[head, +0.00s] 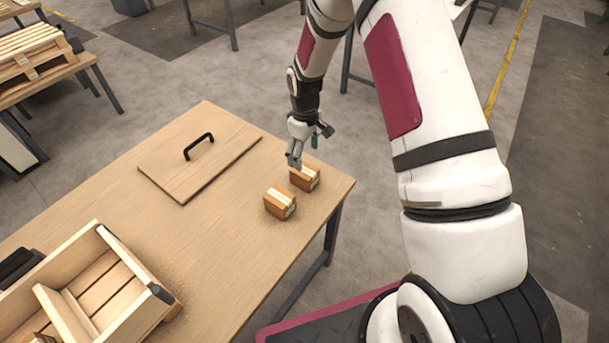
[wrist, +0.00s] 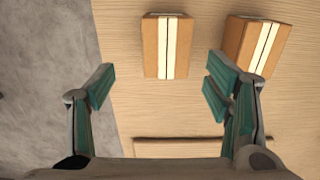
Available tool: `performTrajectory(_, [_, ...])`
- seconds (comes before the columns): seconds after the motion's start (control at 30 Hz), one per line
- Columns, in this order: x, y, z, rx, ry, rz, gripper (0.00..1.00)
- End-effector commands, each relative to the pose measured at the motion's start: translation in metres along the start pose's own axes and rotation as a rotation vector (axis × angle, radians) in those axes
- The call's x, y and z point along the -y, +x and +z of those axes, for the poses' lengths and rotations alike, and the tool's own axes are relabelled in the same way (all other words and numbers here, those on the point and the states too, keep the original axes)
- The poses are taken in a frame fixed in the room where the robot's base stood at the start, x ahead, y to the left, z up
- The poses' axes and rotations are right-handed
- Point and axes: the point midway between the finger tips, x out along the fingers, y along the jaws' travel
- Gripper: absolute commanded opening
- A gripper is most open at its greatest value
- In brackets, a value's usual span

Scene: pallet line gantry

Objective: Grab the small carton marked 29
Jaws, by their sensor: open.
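Two small orange-brown cartons with pale strips across their tops sit side by side near the table's right end. The far carton (head: 304,180) shows in the wrist view (wrist: 150,46) ahead of the fingertips, roughly in line with the gap. The near carton (head: 279,204) shows in the wrist view (wrist: 240,42) to the right, slightly turned, beyond the right finger. No number is readable on either, so I cannot tell which is 29. My gripper (head: 310,146) is open and empty, by the far carton; its green-padded fingers (wrist: 160,86) are spread wide. One finger overlaps that carton in the head view.
A flat wooden board with a black handle (head: 225,158) lies on the table behind the cartons. A slatted wooden crate (head: 135,262) stands at the near left. The table (head: 220,250) is bare between them. Its far edge runs close past the far carton.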

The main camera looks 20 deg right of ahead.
Motion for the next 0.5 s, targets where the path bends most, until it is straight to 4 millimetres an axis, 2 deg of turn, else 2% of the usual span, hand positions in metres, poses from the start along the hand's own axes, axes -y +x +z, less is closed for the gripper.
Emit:
performTrajectory(0.1, [0.000,0.014,0.000,0.000,0.000,0.000,0.72])
performTrajectory(0.33, [0.004,0.029,0.002,0.001,-0.001,-0.001,0.72])
performTrajectory(0.5, [0.009,0.053,0.005,0.003,0.000,-0.001,0.72])
